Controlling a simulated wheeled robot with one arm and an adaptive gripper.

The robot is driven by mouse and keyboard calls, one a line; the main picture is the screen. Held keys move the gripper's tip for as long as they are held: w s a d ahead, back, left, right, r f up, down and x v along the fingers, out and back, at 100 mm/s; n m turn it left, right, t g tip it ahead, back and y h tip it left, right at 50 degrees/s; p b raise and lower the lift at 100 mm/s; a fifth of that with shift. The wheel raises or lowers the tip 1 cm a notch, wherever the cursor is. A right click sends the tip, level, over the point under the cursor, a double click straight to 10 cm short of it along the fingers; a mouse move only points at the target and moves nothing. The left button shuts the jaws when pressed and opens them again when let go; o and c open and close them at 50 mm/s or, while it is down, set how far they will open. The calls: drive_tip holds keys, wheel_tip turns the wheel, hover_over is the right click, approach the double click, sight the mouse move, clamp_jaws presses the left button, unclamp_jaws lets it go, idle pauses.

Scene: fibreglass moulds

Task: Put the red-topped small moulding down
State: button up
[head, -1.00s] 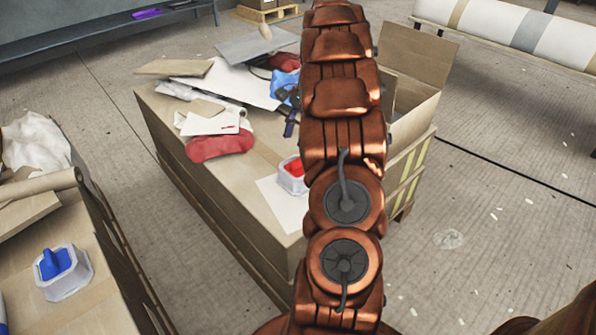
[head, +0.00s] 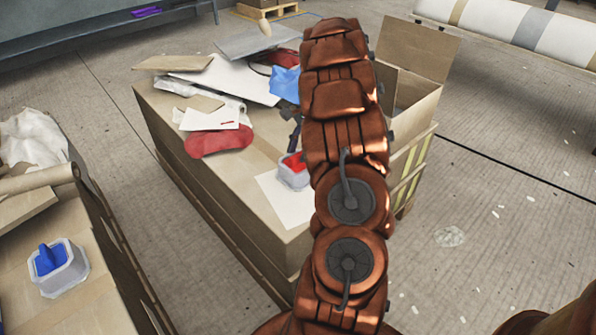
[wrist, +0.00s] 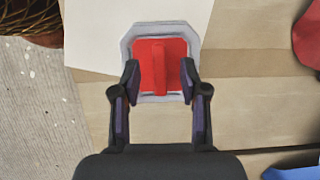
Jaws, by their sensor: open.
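The red-topped small moulding (head: 293,171) is a pale tray-like piece with a red top and raised red rib. In the head view it rests at the near end of the cardboard-covered bench, partly hidden by my arm. In the wrist view the moulding (wrist: 160,88) lies partly over a white sheet, just ahead of my gripper (wrist: 160,82). My gripper is open, with one fingertip on each side of the red rib and a gap to it on both sides. In the head view my arm hides the gripper.
The white sheet (head: 284,202) lies under the moulding's edge. A red pad (head: 219,140), papers and a blue cloth (head: 285,84) clutter the bench's far part. An open cardboard box (head: 419,75) stands at right. A blue-topped moulding (head: 58,268) sits on the left bench.

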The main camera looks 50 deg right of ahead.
drive_tip(key=shift+a+f, duration=0.1)
drive_tip(key=shift+f, duration=0.15)
clamp_jaws()
idle(0.6)
